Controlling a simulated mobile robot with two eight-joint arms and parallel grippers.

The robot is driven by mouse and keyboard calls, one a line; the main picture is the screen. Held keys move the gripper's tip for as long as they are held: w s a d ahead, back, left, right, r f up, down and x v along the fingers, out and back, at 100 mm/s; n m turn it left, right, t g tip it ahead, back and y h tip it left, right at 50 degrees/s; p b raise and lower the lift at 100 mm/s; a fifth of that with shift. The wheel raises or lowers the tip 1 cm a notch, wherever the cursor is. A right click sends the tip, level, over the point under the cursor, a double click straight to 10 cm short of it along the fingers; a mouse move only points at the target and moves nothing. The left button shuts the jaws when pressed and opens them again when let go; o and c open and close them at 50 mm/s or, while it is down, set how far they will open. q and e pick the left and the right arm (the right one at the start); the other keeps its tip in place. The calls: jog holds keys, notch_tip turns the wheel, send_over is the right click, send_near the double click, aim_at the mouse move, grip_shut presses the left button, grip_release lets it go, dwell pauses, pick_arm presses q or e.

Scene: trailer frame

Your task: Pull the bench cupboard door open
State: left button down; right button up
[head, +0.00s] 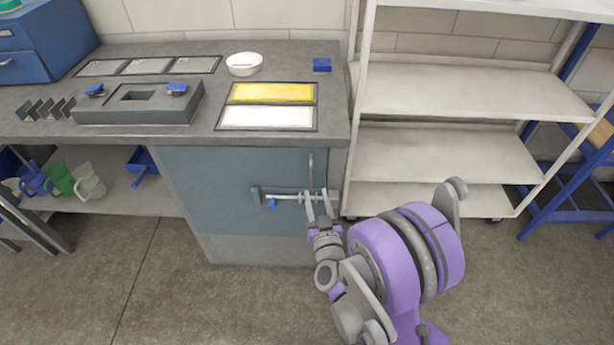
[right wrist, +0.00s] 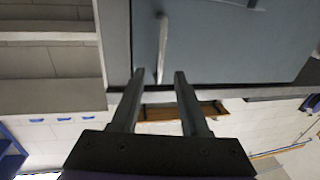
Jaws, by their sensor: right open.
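The bench cupboard door (head: 225,185) is a flat blue-grey panel under the bench's right end, and it looks closed. Its slim upright grey handle (head: 311,172) is near the right edge. A horizontal grey bar (head: 285,196) with a small blue piece crosses the door front. My right gripper (head: 317,194) is open at the door's right side, near the handle's lower end. In the right wrist view the handle (right wrist: 162,45) lines up with the gap between the fingers (right wrist: 159,75); I cannot tell whether they touch it. My left gripper is not in view.
The grey bench top (head: 205,140) carries a yellow and white panel (head: 270,93), a white bowl (head: 244,64) and a slotted block (head: 138,101). A white shelf rack (head: 435,155) stands right of the cupboard. The floor (head: 160,285) before the door is clear at left.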

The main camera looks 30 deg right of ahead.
aim_at(311, 177)
jog(key=x, duration=0.8)
jog(key=shift+w+p, duration=0.25)
jog(key=shift+p, duration=0.05)
grip_shut()
dwell(1.0)
